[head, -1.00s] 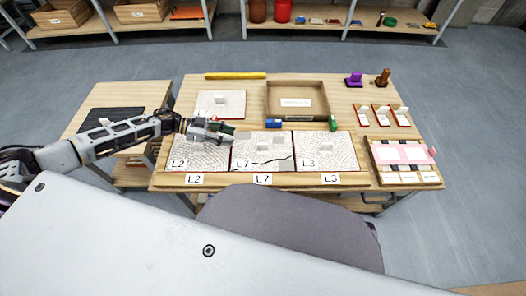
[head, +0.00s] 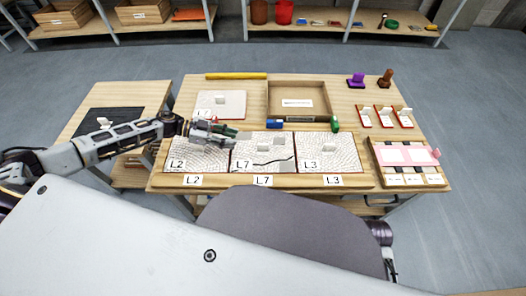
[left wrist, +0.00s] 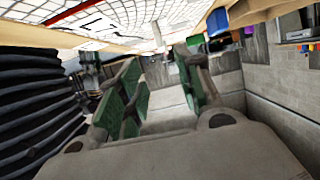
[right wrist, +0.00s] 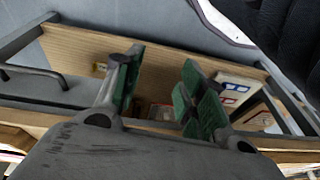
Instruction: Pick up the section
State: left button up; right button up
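Three mosaic sections with small white blocks on top lie side by side along the table front: L2 (head: 190,160), L7 (head: 250,165) and L3 (head: 340,155). L7 has a dark jagged line across it. Another pale section (head: 232,104) lies behind them at the left, its label partly hidden by my left gripper. My left gripper (head: 232,134) is above the back edge of L2 and L7. Its green-padded fingers stand apart and empty in the left wrist view (left wrist: 165,85). My right gripper (right wrist: 158,85) is open and empty, facing wooden furniture with a metal handle.
A cardboard tray (head: 325,88) stands at the back middle, with blue (head: 274,124) and green (head: 335,124) items before it. Small red-edged pieces (head: 383,116), a pink panel (head: 405,154) and purple (head: 356,80) and brown stamps occupy the right. A yellow bar (head: 236,76) lies at the back.

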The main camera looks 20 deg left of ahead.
aim_at(261, 144)
pick_arm(q)
jog(key=b+x, duration=0.1)
jog(key=x, duration=0.6)
jog(key=shift+w+d+f+b, duration=0.2)
jog(key=shift+d+b, duration=0.1)
jog(key=shift+d, duration=0.2)
pick_arm(e)
jog(key=shift+s+a+r, duration=0.15)
jog(key=shift+a+r, duration=0.05)
jog(key=shift+r, duration=0.9)
pick_arm(q)
jog(key=shift+w+d+f+b, duration=0.2)
jog(key=shift+d+b, duration=0.1)
jog(key=shift+d, duration=0.2)
jog(key=shift+b+x, duration=0.55)
jog(key=shift+x, duration=0.65)
jog(key=shift+w+d+f, duration=0.1)
jog(key=shift+w+d, duration=0.05)
jog(key=shift+d, duration=0.2)
jog(key=shift+w+d+f, duration=0.1)
jog(key=shift+d, duration=0.25)
pick_arm(e)
jog(key=shift+a+r+t+y, duration=0.3)
jog(key=shift+a+t, duration=0.05)
jog(key=shift+t, duration=0.15)
